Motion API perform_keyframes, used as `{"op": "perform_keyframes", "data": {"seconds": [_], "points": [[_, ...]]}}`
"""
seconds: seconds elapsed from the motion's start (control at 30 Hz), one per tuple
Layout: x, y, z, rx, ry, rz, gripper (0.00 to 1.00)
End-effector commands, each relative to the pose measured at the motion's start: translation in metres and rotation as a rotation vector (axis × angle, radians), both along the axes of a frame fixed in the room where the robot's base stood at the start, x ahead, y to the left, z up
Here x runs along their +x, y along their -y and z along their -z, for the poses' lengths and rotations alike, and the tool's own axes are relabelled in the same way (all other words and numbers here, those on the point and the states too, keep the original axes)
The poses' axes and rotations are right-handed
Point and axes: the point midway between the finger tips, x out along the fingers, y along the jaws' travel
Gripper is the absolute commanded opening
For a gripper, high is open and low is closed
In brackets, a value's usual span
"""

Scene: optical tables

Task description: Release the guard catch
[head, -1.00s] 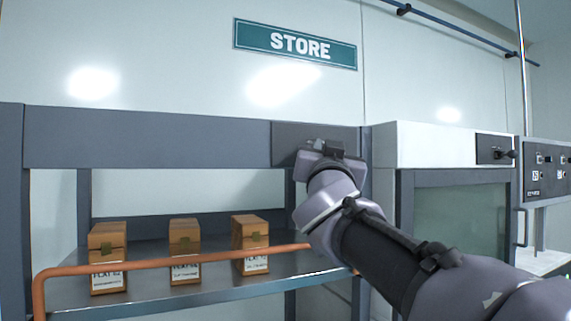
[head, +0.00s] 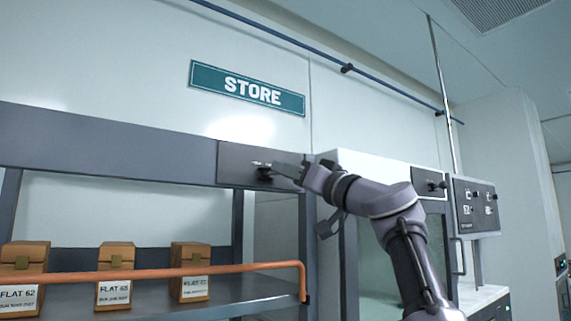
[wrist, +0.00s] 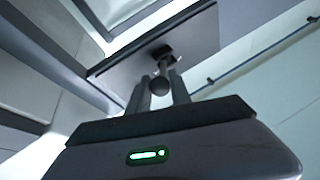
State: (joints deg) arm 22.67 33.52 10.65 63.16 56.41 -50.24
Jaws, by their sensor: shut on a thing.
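The guard catch shows in the wrist view as a black mount with a round dark knob (wrist: 159,86) on a dark plate. The plate (head: 232,160) is at the right end of the shelf's top beam in the head view. My gripper (head: 266,168) is at the plate from the right. In the wrist view my gripper (wrist: 161,92) has one finger on each side of the knob and is shut on it. The catch is partly hidden by the fingers in the head view. An orange guard bar (head: 160,273) runs across the shelf front.
Several labelled boxes, one of them a brown box (head: 115,277), stand on the shelf behind the bar. A glass-fronted cabinet (head: 385,255) with its own black knob (head: 432,185) stands to the right. A control panel (head: 476,207) is beyond it. A STORE sign (head: 247,88) hangs above.

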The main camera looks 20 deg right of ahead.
Motion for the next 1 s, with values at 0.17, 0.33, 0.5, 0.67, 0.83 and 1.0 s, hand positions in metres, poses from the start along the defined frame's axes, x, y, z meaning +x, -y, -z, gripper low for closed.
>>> {"op": "perform_keyframes", "data": {"seconds": [0.17,0.33,0.5,0.67,0.83,1.0], "points": [[-0.0006,0.0018,-0.0045,0.001,0.007,-0.045,0.0],[-0.0004,0.0022,-0.0032,0.001,0.008,-0.064,0.0],[-0.0004,0.0023,-0.0028,0.001,0.009,-0.067,0.0],[-0.0003,0.0023,-0.0026,0.002,0.009,-0.066,0.0],[-0.0001,0.0023,-0.0023,0.001,0.008,-0.067,0.46],[0.0003,0.0024,-0.0017,0.002,0.006,-0.066,0.46]]}}
